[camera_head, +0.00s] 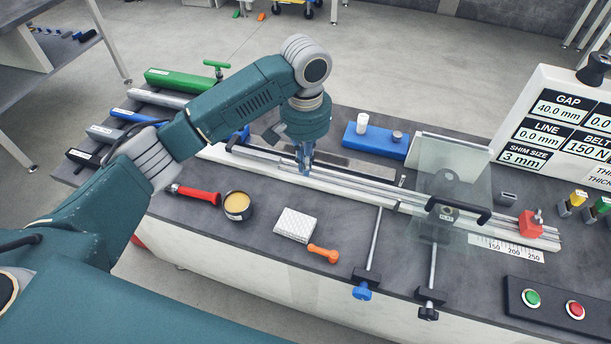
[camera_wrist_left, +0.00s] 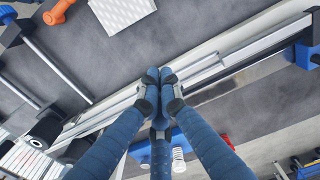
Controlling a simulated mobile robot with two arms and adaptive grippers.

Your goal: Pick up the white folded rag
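The white folded rag (camera_head: 295,225) lies flat on the dark bench top near its front edge, with a quilted pattern on it. In the left wrist view the rag (camera_wrist_left: 122,12) shows at the top, cut off by the frame edge. My left gripper (camera_head: 304,172) points down over the metal rail, behind the rag and apart from it. In the left wrist view the fingertips of this gripper (camera_wrist_left: 160,77) meet, with nothing visible between them. My right gripper is not in view.
An orange-handled tool (camera_head: 323,253) lies just right of the rag. A round tin (camera_head: 237,206) and a red-handled tool (camera_head: 194,193) are to its left. The metal rail (camera_head: 355,187) runs behind it, with a clear guard (camera_head: 460,200) at right. A rod (camera_head: 374,240) juts toward the front.

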